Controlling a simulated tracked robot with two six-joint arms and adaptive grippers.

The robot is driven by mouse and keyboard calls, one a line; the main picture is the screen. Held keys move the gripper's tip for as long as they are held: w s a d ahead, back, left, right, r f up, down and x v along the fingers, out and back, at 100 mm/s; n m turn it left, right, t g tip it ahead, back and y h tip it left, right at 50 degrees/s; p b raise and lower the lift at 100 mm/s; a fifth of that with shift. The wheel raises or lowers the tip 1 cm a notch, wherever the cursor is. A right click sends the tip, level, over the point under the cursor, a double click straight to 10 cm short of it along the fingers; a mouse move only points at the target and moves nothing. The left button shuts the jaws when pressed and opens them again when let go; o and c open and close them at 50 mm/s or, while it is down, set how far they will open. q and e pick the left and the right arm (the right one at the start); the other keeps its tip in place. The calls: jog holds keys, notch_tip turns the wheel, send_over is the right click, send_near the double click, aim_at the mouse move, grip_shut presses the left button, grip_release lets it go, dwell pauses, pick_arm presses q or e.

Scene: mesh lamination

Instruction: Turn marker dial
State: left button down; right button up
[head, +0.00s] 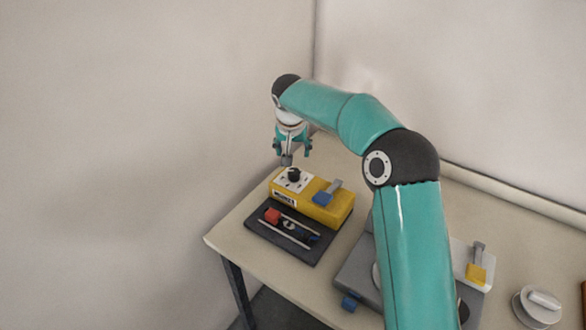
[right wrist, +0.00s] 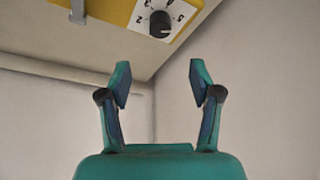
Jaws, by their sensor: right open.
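The marker dial (head: 294,174) is a black knob on a white plate with markings, on top of a yellow box (head: 340,207) on the table. In the right wrist view the black dial (right wrist: 160,24) shows near the top edge, with numbers around it and a white pointer line. My right gripper (head: 293,158) is above the dial in the head view. In the right wrist view my right gripper (right wrist: 158,80) has its fingers apart with nothing between them, and the dial lies beyond the fingertips, apart from them. My left gripper is in neither view.
A dark tray (head: 312,257) with a red block (head: 272,215) and rods lies in front of the yellow box. A blue lever (head: 323,198) is on the box's right. A grey device with a yellow lever (head: 476,274) is partly behind my arm. A round white item (head: 538,308) stands right.

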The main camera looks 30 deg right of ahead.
aim_at(294, 170)
jog(key=p+x, duration=0.3)
jog(key=x, duration=1.1)
jog(key=c, duration=1)
jog(key=shift+c, duration=0.7)
jog(key=shift+r, duration=0.1)
